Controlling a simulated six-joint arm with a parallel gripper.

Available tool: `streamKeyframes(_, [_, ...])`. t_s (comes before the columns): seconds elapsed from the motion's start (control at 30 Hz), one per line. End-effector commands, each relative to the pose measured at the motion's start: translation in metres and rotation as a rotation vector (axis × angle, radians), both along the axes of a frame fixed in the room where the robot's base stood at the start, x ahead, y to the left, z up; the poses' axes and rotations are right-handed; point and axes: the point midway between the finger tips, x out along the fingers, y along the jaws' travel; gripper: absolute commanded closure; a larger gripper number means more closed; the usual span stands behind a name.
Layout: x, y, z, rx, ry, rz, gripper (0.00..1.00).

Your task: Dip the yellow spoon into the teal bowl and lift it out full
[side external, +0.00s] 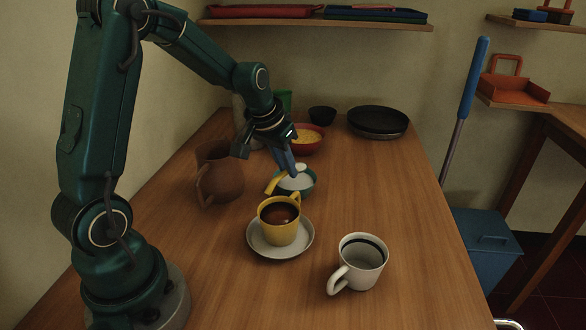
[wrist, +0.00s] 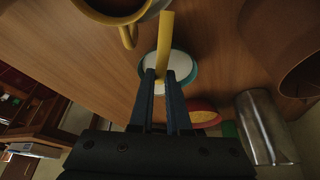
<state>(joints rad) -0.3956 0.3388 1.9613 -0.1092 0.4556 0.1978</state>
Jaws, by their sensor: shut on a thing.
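The teal bowl (side external: 309,187) stands on the table behind the yellow cup and holds white contents. It also shows in the wrist view (wrist: 194,74), below the fingers. My gripper (side external: 288,171) is shut on the yellow spoon (side external: 273,185) above the bowl; the fingers (wrist: 161,76) flank its handle (wrist: 164,42) in the wrist view. The handle slants out past the bowl's left rim. A small white rounded patch (side external: 301,167) shows beside the fingertips at the bowl's far side. I cannot tell whether it is a load on the spoon; the spoon's head is not clearly seen.
A yellow cup (side external: 279,232) on a saucer (side external: 256,244) stands in front of the bowl, a white mug (side external: 362,262) at front right. A brown jug (side external: 222,178) is left. A red bowl (side external: 305,146) and a black pan (side external: 378,122) are behind.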

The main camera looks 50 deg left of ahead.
Motion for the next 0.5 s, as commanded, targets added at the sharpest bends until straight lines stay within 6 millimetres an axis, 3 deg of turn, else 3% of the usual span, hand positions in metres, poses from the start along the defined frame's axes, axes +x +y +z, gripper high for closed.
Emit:
streamKeyframes(0.33, [-0.008, 0.026, 0.000, -0.001, 0.000, 0.005, 1.00])
streamKeyframes(0.5, [-0.005, 0.017, 0.000, 0.001, 0.000, -0.004, 1.00])
